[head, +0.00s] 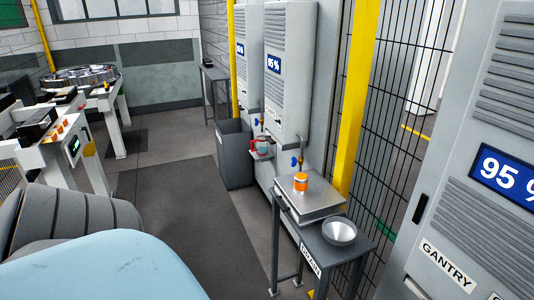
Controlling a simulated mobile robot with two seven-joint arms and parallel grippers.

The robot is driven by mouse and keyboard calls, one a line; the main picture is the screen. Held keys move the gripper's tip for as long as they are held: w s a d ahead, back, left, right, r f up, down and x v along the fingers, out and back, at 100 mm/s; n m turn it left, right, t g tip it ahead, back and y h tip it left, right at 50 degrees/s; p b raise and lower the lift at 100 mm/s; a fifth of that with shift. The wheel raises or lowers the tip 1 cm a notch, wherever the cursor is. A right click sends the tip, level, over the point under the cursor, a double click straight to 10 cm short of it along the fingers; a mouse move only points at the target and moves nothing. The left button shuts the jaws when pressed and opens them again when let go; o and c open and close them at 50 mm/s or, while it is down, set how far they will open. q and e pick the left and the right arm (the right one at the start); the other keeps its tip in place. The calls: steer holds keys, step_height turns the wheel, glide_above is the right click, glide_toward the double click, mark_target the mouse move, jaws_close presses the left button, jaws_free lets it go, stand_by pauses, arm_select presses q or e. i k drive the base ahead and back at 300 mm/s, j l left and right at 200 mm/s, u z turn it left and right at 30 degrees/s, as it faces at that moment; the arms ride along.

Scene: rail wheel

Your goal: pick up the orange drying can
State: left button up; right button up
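The orange drying can (300,182) is small and orange with a pale band and a grey top. It stands upright on the flat grey top of a scale-like box on a small grey table, right of centre in the head view. No gripper shows in this view, so nothing is seen touching the can.
The grey table (335,250) also holds a metal funnel or bowl (339,232). Behind it are grey cabinets (290,70), a dark bin (235,152) and a yellow post (357,95). A gantry cabinet (470,170) stands at right. The dark floor mat (175,195) is clear.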

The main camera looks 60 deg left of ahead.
mark_target(301, 179)
steer(key=u, duration=1.5)
